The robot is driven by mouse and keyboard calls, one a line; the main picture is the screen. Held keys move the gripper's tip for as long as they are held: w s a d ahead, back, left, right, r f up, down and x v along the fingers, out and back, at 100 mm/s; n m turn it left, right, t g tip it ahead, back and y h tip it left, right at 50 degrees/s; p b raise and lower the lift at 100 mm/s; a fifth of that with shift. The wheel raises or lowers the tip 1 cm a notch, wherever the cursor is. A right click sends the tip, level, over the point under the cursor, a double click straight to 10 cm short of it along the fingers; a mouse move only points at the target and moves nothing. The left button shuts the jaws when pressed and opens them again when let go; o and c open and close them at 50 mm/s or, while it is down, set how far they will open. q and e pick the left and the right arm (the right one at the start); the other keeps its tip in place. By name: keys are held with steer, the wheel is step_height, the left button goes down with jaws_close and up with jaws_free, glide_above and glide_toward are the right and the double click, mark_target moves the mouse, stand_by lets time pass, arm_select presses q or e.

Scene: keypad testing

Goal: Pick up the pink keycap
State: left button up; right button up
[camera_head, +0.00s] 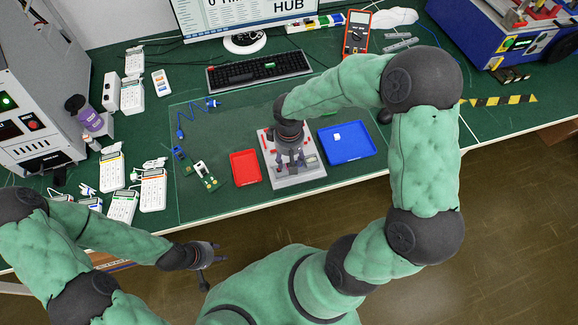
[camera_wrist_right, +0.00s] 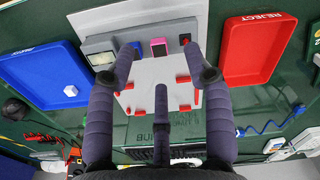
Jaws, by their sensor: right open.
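The pink keycap (camera_wrist_right: 158,47) sits on the grey test fixture (camera_wrist_right: 150,75), near its far edge in the right wrist view. My right gripper (camera_wrist_right: 160,72) is open and empty above the fixture, with its fingers spread on either side of the keycap's line and apart from it. In the head view my right gripper (camera_head: 290,160) hangs over the fixture (camera_head: 299,178) and hides much of it; I cannot make out the keycap there. My left gripper (camera_head: 213,270) is open and empty, off the front edge of the table.
A blue tray (camera_head: 366,153) holding a white keycap (camera_head: 337,137) and a red tray (camera_head: 245,168) flank the fixture. A black block with a red button (camera_wrist_right: 184,39) is beside the keycap. A keyboard (camera_head: 259,70) lies behind; several white keypads (camera_head: 153,190) stand left.

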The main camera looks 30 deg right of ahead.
steer(key=f, duration=0.1)
steer(key=f+b, duration=0.1)
steer(key=f, duration=0.1)
steer(key=f+b, duration=0.1)
steer(key=f, duration=0.1)
steer(key=shift+w+d, duration=0.15)
steer(key=shift+w, duration=0.2)
steer(key=shift+r, duration=0.15)
steer(key=c, duration=0.9)
